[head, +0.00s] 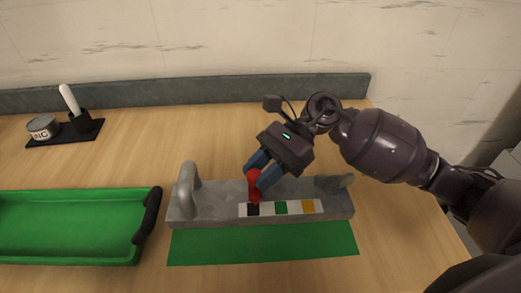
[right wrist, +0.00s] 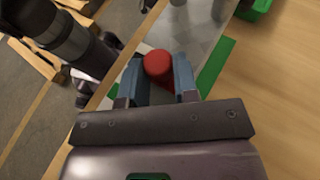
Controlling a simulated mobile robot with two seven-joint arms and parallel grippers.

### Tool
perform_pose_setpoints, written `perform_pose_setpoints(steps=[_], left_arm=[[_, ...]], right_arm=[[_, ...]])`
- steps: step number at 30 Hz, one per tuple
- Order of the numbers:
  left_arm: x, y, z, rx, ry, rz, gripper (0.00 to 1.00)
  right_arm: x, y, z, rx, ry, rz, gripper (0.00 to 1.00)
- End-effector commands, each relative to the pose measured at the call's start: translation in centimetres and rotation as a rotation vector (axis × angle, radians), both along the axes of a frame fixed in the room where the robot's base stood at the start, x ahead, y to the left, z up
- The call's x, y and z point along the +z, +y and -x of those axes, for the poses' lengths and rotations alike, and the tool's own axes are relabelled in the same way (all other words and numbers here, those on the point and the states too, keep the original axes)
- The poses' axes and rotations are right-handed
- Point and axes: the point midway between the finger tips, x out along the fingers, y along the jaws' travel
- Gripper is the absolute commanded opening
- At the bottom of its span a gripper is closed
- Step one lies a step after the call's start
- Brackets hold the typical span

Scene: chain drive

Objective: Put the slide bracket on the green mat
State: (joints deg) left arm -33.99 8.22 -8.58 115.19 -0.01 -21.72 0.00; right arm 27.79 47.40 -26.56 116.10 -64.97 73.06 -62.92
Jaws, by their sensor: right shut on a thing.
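The slide bracket appears to be the long grey piece (head: 215,198) with a raised handle at its left end and a lower upright at its right end. It lies along the back of the green mat (head: 262,245); how much mat is under it is hidden. A strip with black, green and yellow patches runs along it. My right gripper (head: 262,172) is shut on a red knob (head: 254,186) that stands on the grey piece near the black patch. In the right wrist view the red knob (right wrist: 158,65) sits between both fingers. My left gripper is not in view.
A green tray (head: 151,222) with dark handle stands to the left of the grey piece. A black holder (head: 65,134) with a white rod and a labelled tin (head: 42,128) is at the back left. A low grey ledge (head: 200,92) runs along the wall. Wood counter between is clear.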

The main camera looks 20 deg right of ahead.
Motion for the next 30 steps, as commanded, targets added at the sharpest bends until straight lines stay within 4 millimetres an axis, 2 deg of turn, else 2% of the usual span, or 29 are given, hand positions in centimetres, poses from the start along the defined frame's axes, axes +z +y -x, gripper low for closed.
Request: perform_pose_setpoints(steps=[3,7,17,25,30], left_arm=[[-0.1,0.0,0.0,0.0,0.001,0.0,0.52],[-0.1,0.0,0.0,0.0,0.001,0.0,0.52],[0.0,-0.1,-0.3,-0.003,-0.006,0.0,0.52],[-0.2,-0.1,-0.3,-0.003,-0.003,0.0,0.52],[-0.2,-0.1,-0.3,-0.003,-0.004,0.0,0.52]], right_arm=[[-2.0,0.0,0.0,-0.001,0.002,-0.004,0.0],[-3.7,0.0,0.0,-0.001,0.0,-0.003,0.0],[-5.3,0.0,0.0,0.0,-0.001,-0.004,0.0],[-8.4,0.1,0.0,-0.001,0.0,-0.004,0.0],[-9.1,0.0,0.0,0.0,-0.002,-0.003,0.0]])
